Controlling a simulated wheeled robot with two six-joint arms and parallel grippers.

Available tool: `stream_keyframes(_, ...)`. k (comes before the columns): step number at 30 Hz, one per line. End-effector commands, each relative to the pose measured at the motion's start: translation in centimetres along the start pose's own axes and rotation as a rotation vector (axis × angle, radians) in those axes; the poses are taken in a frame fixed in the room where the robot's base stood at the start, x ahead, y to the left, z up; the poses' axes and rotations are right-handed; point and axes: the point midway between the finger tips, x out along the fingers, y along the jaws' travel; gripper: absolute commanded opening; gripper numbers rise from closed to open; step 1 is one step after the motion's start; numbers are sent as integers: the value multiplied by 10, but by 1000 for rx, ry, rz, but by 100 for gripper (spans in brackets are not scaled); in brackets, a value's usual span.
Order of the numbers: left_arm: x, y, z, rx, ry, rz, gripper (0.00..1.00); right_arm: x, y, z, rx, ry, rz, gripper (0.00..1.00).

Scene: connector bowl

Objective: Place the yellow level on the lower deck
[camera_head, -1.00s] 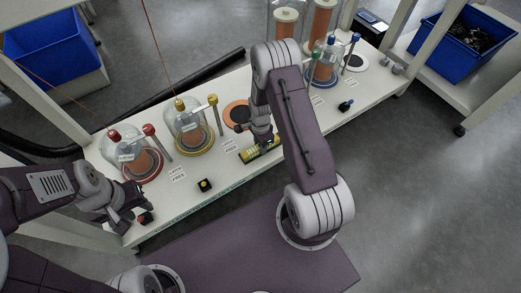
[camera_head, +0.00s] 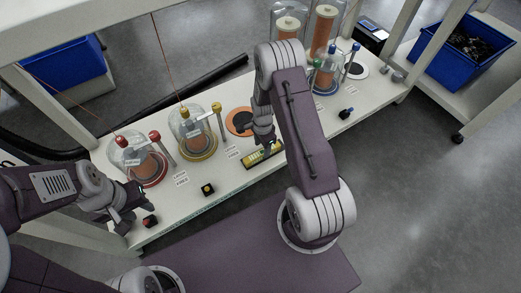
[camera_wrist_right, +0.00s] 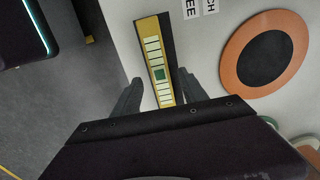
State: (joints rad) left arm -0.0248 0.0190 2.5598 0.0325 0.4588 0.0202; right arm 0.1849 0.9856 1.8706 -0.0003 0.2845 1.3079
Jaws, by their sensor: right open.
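The yellow level (camera_head: 262,155) is a short yellow bar with a pale scale, lying on the white upper deck near its front edge. It also shows in the right wrist view (camera_wrist_right: 153,50), lying between the two dark fingers. My right gripper (camera_wrist_right: 153,92) is open, with a finger on each side of the level's near end; I cannot tell whether they touch it. In the head view my right gripper (camera_head: 264,142) is just above the level. My left gripper (camera_head: 128,222) is at the left front end of the deck, near a small red-topped black knob (camera_head: 150,221); its jaws are unclear.
Glass domes with red (camera_head: 140,160), yellow (camera_head: 195,132) and blue (camera_head: 328,72) bases stand along the deck. An orange disc (camera_wrist_right: 265,52) lies beside the level. Blue bins flank the bench.

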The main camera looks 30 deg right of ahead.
Motion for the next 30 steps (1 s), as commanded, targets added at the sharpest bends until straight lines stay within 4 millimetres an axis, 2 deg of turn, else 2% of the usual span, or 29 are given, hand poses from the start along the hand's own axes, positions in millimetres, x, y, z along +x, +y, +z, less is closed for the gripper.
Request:
stream_keyframes(1, -23, 0, -2, 0, 0, 0, 36, -27, 0, 0, 0, 0, 0, 50)
stream_keyframes(6, -47, 1, -5, 0, 0, 0, 36, -63, 0, 0, 0, 0, -1, 50)
stream_keyframes(11, -56, 1, -6, 0, 0, 0, 36, -78, 0, 0, 0, 0, 1, 50)
stream_keyframes(16, -56, 1, -6, 0, 0, 0, 36, -80, 0, 0, -5, 0, 1, 50)
stream_keyframes(18, -55, 1, -6, 0, 0, 0, 36, -90, 1, 4, -55, 1, -6, 50)
stream_keyframes(20, -55, 1, -6, 0, 0, 0, 36, -109, 4, 11, -160, 4, -17, 50)
stream_keyframes(23, -55, 1, -6, 0, 0, 0, 36, -155, 20, 30, -456, 14, -40, 50)
stream_keyframes(24, -55, 1, -6, 0, 0, 0, 36, -173, 30, 39, -592, 19, -49, 50)
stream_keyframes(27, -55, 1, -6, 0, 0, 0, 36, -210, 60, 59, -915, 34, -67, 50)
stream_keyframes(30, -55, 1, -6, 0, 0, 0, 36, -232, 88, 73, -1182, 50, -81, 50)
